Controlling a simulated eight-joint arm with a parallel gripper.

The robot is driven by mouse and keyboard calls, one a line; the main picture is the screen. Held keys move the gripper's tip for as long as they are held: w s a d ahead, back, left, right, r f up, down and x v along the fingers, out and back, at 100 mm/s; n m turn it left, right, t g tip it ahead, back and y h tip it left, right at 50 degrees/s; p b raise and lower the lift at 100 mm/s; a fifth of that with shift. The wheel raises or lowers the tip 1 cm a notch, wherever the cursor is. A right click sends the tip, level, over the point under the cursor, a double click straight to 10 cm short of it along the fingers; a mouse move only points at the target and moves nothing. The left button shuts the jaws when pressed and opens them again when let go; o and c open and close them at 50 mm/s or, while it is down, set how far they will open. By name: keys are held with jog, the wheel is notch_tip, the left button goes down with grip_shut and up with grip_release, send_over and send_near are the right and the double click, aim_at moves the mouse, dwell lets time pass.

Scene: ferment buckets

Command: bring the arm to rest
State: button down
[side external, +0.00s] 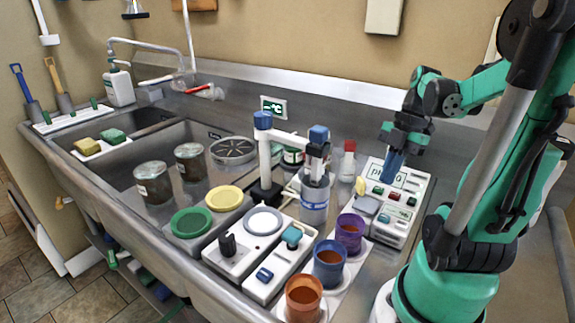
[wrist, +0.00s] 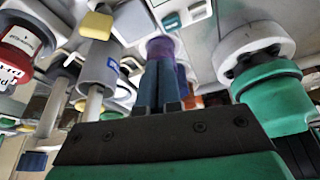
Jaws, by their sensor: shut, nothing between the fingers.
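My gripper (side external: 389,178) hangs point-down over the white pH instrument (side external: 416,190) at the right of the counter. Its blue fingers are together with nothing between them. They also show in the wrist view (wrist: 164,66), pointing toward the purple bucket (wrist: 160,46). In the side view the purple bucket (side external: 350,234), the blue bucket (side external: 329,264) and the orange bucket (side external: 303,299) stand in a row in front of my gripper, apart from it. Each seems to hold brownish contents. Whether the fingertips touch the instrument cannot be told.
A stand with blue-capped posts (side external: 264,160) and a red-capped bottle (side external: 347,162) rise left of my gripper. Green (side external: 192,222) and yellow (side external: 224,198) lids lie near two dark jars (side external: 153,182). A sink (side external: 200,135) is further left. Open air lies above the counter.

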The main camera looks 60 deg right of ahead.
jog(key=w+a+r+m+t+h, duration=0.1)
jog(key=w+a+m+t, duration=0.2)
jog(key=w+a+m, duration=0.3)
jog(key=w+a+r+m+t+h, duration=0.1)
jog(key=w+a+m+t+h, duration=0.1)
jog(key=w+a+m, duration=0.4)
jog(key=a+m+t, duration=0.1)
jog(key=a+m, duration=0.2)
jog(key=a, duration=0.2)
jog(key=shift+w+a+h, duration=0.3)
jog(key=shift+w, duration=0.1)
